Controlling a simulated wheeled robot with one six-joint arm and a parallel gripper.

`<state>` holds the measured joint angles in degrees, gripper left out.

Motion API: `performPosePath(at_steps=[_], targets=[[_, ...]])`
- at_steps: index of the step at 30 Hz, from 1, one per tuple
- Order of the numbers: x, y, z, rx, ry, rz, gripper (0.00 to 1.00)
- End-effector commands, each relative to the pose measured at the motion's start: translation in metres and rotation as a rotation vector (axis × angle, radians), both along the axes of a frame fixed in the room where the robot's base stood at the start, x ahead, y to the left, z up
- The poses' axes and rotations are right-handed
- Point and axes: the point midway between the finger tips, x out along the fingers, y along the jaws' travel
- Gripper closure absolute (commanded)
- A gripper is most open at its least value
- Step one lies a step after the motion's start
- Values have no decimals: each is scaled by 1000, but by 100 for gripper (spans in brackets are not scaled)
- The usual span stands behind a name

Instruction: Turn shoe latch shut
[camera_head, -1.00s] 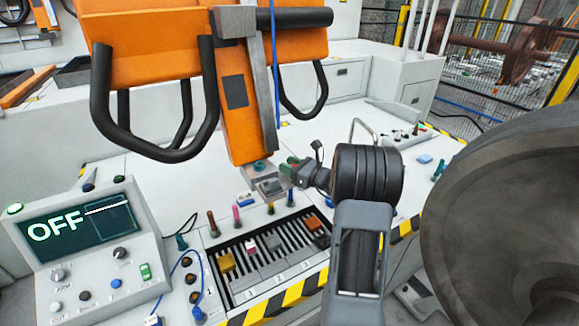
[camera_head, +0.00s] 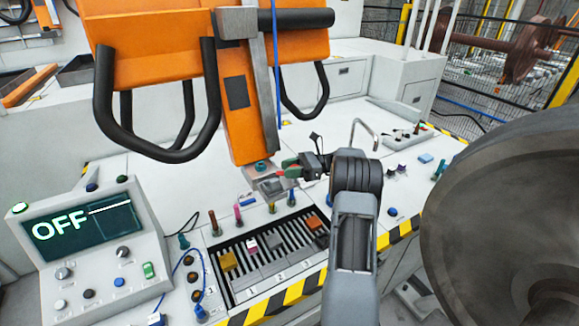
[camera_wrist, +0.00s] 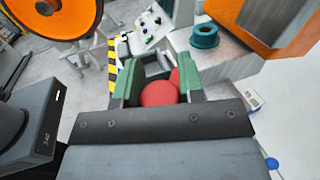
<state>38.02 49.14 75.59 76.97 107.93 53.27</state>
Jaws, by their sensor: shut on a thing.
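My gripper (camera_head: 291,168) is by the foot of the orange upright (camera_head: 247,125). Its green fingers, also in the wrist view (camera_wrist: 157,80), are closed around a round red knob (camera_wrist: 159,93), which I take to be the latch's handle. The knob sits between the fingertips, and its far side and the rest of the latch are hidden. A teal ring (camera_wrist: 205,36) on a grey block stands beside the gripper in the wrist view. In the head view the teal ring (camera_head: 261,166) is just left of the fingers.
A slotted tray (camera_head: 232,287) with several coloured blocks lies in front of the gripper, with coloured pegs behind it. A control box (camera_head: 88,255) reading OFF stands left. Black looped handles (camera_head: 158,150) hang from the orange frame. A large dark round part (camera_head: 505,215) fills the right.

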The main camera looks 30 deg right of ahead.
Motion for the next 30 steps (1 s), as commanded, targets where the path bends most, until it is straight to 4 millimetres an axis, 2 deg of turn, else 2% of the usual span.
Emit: performPosePath(at_steps=[11,27,28,30], targets=[[-2,1,1,1,-1,138,88],[-2,1,1,2,-2,156,88],[-2,1,1,2,-2,155,62],[-2,1,1,2,-2,155,56]])
